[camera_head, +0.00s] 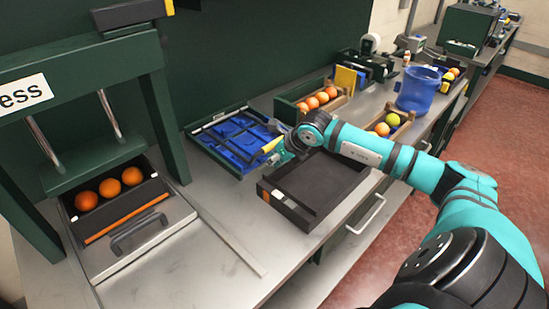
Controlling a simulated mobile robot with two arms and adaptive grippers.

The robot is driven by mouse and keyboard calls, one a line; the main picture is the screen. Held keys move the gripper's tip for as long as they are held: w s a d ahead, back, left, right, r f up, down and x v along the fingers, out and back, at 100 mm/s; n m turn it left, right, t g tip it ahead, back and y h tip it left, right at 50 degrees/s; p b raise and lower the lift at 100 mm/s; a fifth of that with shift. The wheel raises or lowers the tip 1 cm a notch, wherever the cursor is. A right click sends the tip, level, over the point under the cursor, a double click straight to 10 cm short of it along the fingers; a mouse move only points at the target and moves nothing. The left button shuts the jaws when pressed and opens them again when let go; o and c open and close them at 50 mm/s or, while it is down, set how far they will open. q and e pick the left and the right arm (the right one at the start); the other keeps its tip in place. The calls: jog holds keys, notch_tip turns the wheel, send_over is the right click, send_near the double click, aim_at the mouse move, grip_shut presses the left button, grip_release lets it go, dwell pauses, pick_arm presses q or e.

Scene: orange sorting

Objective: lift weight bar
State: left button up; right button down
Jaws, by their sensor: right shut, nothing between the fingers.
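My right arm reaches in from the lower right. My right gripper (279,157) is shut and empty, small in the picture, over the right edge of an open case (208,154) with blue foam inside. A dark bar-like piece (230,128) lies in the foam, left of the gripper and apart from it; I cannot tell whether it is the weight bar. A yellow-tipped piece (272,144) shows right beside the gripper; whether they touch is unclear. My left gripper is not in view.
A dark empty tray (318,182) lies just below the right gripper. A green press (70,62) stands left, with oranges (109,188) in its drawer. Orange boxes (340,101) and a blue bucket (418,90) stand behind. The bench front (215,265) is mostly clear.

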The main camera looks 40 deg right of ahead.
jog(key=shift+r, duration=0.1)
jog(key=shift+w+r+g+p, duration=0.15)
jog(key=shift+r+g+p, duration=0.25)
jog(key=shift+r+p, duration=0.7)
jog(key=w+r+p, duration=0.1)
jog(key=r+p, duration=0.1)
jog(key=r, duration=0.1)
jog(key=w+r+g+p, duration=0.1)
jog(key=r+p, duration=0.1)
jog(key=r, duration=0.1)
jog(key=r+g+p, duration=0.1)
jog(key=r+p, duration=0.1)
jog(key=r, duration=0.2)
jog(key=shift+w+a, duration=0.1)
jog(key=shift+w, duration=0.3)
jog(key=w+a+r+p, duration=0.1)
jog(key=w+r+p, duration=0.5)
jog(key=w+r, duration=0.5)
jog(key=shift+w+r, duration=0.2)
jog(key=shift+r, duration=0.25)
jog(key=v, duration=1.2)
